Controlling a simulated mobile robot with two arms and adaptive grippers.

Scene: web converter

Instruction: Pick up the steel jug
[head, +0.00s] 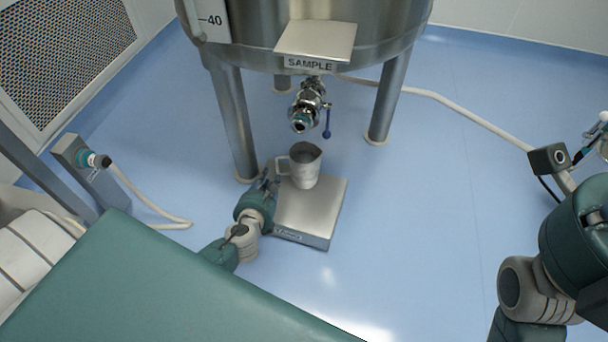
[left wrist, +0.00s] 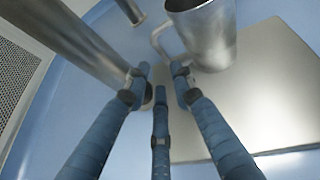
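The steel jug (head: 306,168) stands upright on a steel square platform (head: 318,222), under the valve of a tank. Its handle points left, toward my left gripper (head: 268,182). In the left wrist view the jug (left wrist: 208,35) is at the upper right, its handle (left wrist: 157,38) just beyond the fingertips. The left gripper (left wrist: 160,78) has its three blue fingers spread apart, with nothing held between them. The right fingertip looks close to the handle; I cannot tell whether they touch.
The valve (head: 306,108) with a blue lever hangs above the jug from the steel tank (head: 385,40). Tank legs (head: 236,125) (head: 389,95) stand behind the platform. Hoses (head: 470,112) (head: 135,190) lie on the blue floor. Floor right of the platform is clear.

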